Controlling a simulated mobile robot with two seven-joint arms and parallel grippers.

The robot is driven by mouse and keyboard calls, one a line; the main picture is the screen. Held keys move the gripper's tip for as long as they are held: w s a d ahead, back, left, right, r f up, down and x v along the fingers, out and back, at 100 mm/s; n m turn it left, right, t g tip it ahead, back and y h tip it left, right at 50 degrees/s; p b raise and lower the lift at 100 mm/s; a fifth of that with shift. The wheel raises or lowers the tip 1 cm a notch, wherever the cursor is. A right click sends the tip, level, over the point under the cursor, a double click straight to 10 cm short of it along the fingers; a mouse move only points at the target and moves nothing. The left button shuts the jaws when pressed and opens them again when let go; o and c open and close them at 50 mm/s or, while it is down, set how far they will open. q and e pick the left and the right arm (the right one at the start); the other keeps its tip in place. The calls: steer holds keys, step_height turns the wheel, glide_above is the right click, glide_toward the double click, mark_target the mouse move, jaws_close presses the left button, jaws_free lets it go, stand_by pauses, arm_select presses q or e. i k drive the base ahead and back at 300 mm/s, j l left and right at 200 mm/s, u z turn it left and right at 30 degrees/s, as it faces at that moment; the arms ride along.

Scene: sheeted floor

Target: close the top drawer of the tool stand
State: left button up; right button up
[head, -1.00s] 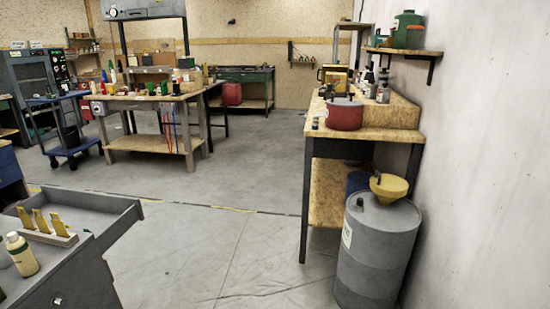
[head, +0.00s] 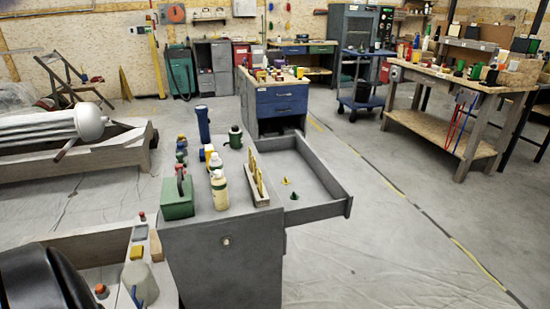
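The grey tool stand (head: 222,262) is at the lower middle of the head view, with bottles and tools on its top. Its top drawer (head: 318,207) sticks out to the right, pulled open. Inside the drawer are a small yellow piece and a small green piece (head: 294,196). The drawer's front panel is at its right end. Neither of my grippers shows in the head view.
On the stand's top are a green box (head: 178,196), cream bottles (head: 219,190) and a wooden rack (head: 256,179). A blue-drawer cabinet (head: 283,101) stands behind. A wooden workbench (head: 445,90) is at right. The floor right of the drawer is clear.

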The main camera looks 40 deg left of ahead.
mark_target(322, 195)
steer(key=i+l+u, duration=0.1)
steer(key=i+u, duration=0.15)
steer(key=u, duration=0.2)
steer(key=i+l+u, duration=0.2)
steer(key=u, duration=0.2)
steer(key=i+l+u, duration=0.25)
steer(key=u, duration=0.2)
steer(key=i+l+u, duration=0.15)
steer(key=l+u, duration=0.15)
steer(key=u, duration=0.15)
steer(key=i+l+u, duration=0.1)
steer(key=l+u, duration=0.2)
steer(key=l, duration=0.75)
steer(key=l+u, duration=0.3)
steer(key=l, duration=0.75)
